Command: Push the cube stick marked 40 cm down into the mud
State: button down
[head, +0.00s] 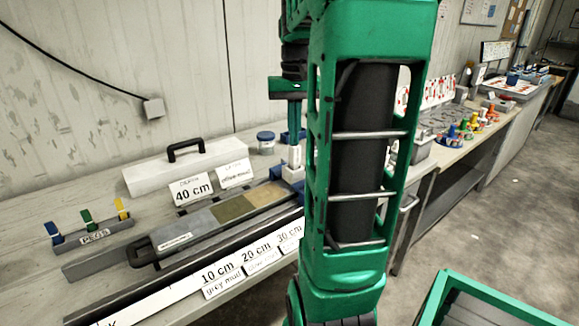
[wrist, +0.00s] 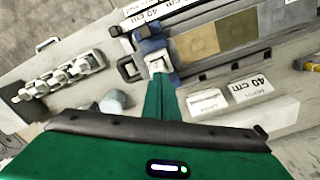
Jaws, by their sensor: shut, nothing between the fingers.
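A long grey core liner (head: 180,240) lies on the bench, with grey, olive and tan mud in its sections. A small pale cube stick (head: 292,172) stands at its tan end; it also shows in the wrist view (wrist: 157,65). I cannot read a mark on it. My gripper (head: 294,138) points straight down, shut and empty, with its tips right over or against the cube's top in the wrist view (wrist: 158,78); I cannot tell whether they touch.
A peg rack (head: 92,237) with blue, green and yellow pegs stands left. A white case (head: 150,177) and a jar (head: 265,138) stand behind the liner. Depth cards (head: 222,277) line the front. A rack of pale blocks (wrist: 60,80) is beyond the liner's end.

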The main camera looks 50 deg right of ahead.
jog(key=shift+f, duration=0.85)
dwell(1.0)
jog(key=shift+r, duration=0.1)
jog(key=shift+r, duration=3.45)
